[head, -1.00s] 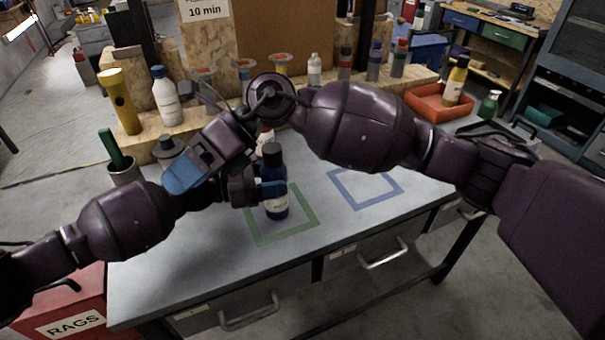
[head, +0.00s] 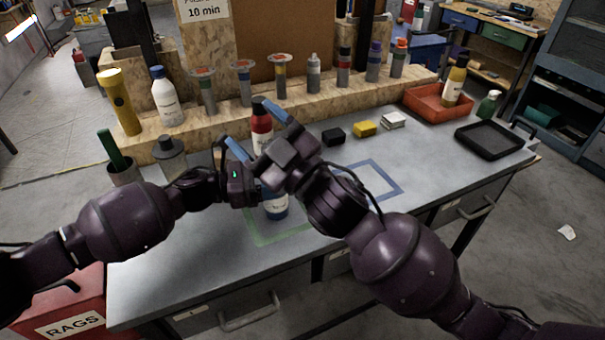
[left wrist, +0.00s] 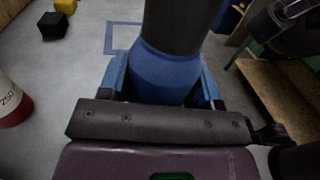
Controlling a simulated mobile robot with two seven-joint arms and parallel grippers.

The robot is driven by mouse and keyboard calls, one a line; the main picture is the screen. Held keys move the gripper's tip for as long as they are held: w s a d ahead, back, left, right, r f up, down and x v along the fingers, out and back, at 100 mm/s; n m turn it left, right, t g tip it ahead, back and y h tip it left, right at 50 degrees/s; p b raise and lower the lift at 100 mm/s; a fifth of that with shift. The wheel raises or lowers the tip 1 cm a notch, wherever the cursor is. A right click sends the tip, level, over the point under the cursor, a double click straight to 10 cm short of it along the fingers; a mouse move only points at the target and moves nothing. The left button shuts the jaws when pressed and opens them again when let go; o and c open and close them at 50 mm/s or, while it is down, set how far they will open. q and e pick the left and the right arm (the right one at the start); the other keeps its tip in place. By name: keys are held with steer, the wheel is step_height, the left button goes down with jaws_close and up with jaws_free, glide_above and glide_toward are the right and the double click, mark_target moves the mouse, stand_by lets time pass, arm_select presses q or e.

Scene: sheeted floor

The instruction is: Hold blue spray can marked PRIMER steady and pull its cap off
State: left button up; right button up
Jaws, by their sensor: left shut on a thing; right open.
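The blue spray can (head: 276,207) stands upright on the grey bench, inside the green outline. In the head view its upper part and cap are hidden behind my grippers. My left gripper (head: 254,188) is shut around the can from the left.
A black block (head: 333,136), a yellow block (head: 365,129) and a black tray (head: 488,140) lie further right. The blue outline (head: 381,180) on the bench is empty. Several bottles line the wooden ledge (head: 225,119).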

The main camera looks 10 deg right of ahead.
steer(key=s+d+f+m+g+h, duration=0.1)
steer(key=d+f+m+h, duration=0.6)
steer(key=f+m, duration=0.25)
steer(key=x, duration=1.2)
steer(key=shift+s+a+r, duration=0.1)
steer(key=shift+a+r, duration=0.05)
steer(key=shift+r, duration=0.15)
steer(key=c, duration=1.1)
steer(key=shift+c, duration=0.2)
steer(key=shift+r, duration=0.55)
steer(key=shift+r, duration=0.35)
